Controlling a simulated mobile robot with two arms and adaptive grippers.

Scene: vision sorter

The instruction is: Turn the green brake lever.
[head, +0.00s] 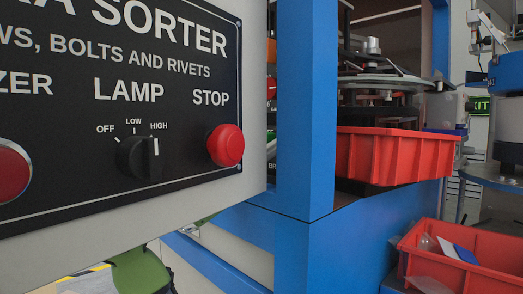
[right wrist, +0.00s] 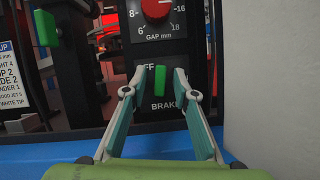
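The green brake lever (right wrist: 160,80) shows in the right wrist view as a small upright green bar on a black panel, above the word BRAKE. Part of a label reading "FF" shows beside its top. My right gripper (right wrist: 160,75) is open, with one fingertip on each side of the lever in the picture. A gap shows between the lever and each finger, and I cannot tell how far the fingertips are from the panel. My left gripper is in neither view.
A red gap knob (right wrist: 156,8) sits above the lever. Another green handle (right wrist: 47,28) is at left. A pale wall (right wrist: 272,80) stands close on the right. The head view shows a control panel with a red stop button (head: 225,145), a blue frame (head: 304,110) and a red bin (head: 385,155).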

